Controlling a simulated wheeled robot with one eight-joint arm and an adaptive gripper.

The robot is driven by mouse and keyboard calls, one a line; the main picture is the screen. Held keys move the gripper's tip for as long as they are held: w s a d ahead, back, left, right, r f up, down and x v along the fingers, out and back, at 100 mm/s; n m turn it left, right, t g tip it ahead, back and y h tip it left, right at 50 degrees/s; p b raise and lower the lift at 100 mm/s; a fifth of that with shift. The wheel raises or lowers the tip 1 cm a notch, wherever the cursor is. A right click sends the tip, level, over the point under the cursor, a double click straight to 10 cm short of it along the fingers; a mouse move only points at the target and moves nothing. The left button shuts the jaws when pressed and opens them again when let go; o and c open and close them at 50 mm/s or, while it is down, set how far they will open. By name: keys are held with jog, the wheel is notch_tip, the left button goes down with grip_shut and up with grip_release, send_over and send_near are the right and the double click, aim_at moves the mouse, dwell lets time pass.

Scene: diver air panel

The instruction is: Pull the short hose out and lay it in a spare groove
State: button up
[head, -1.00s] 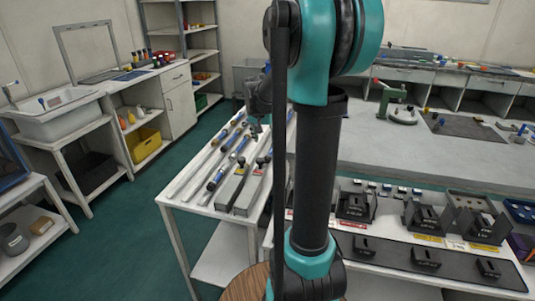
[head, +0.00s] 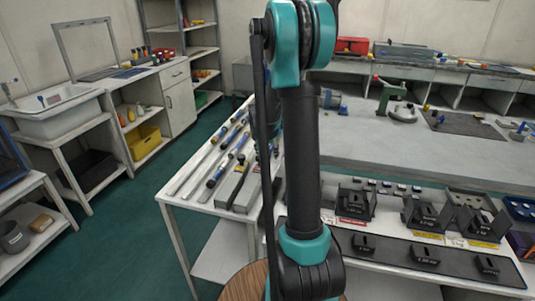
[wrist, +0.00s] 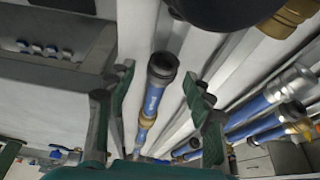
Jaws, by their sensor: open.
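In the wrist view my gripper (wrist: 157,105) is open, with one green-and-grey finger on each side of a blue hose piece. This blue hose (wrist: 153,97) has a black open end and a brass-coloured collar, and lies along a pale grooved surface. Nothing shows the fingers touching it. Several other blue hoses with metal ends (wrist: 275,92) lie to the right. I cannot tell for sure which is the short hose. In the head view, hoses (head: 214,177) lie side by side in a pale grooved rack on the white table (head: 183,201). My arm hides the gripper there.
A dark round part with a brass fitting (wrist: 292,18) is close at the wrist view's top. Grey blocks (head: 247,190) stand beside the hoses. Black holders (head: 355,200) fill the right table. Pale bare grooves (wrist: 190,85) show beside the blue hose.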

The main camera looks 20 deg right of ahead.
jog(key=shift+c, duration=0.3)
grip_shut()
jog(key=shift+s+a, duration=0.75)
jog(key=shift+s, duration=0.35)
dwell(0.4)
jog(key=shift+r, duration=3.05)
